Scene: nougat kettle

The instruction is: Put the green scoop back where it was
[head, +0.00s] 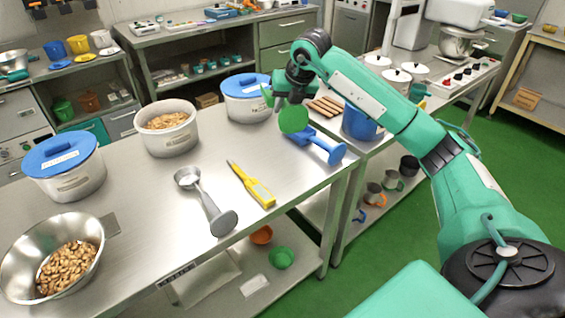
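The green scoop (294,118) shows mainly as a bright green round disc, like the handle ends of the other scoops. It is at my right gripper (282,97), at the far right part of the steel table. The gripper appears shut on the scoop's handle, but its fingers are small and partly covered. The rest of the scoop is mostly hidden behind the gripper and disc, with a bit of green at the left. A blue scoop (325,147) lies on the table just right of and below it. My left gripper is out of view.
A blue-lidded pot (246,109) stands close left of my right gripper. An open nut pot (149,137), another lidded pot (89,178), a nut bowl (88,238), a metal scoop (210,205) and a yellow thermometer-like tool (256,189) occupy the table (150,215). A blue pitcher (358,125) stands right.

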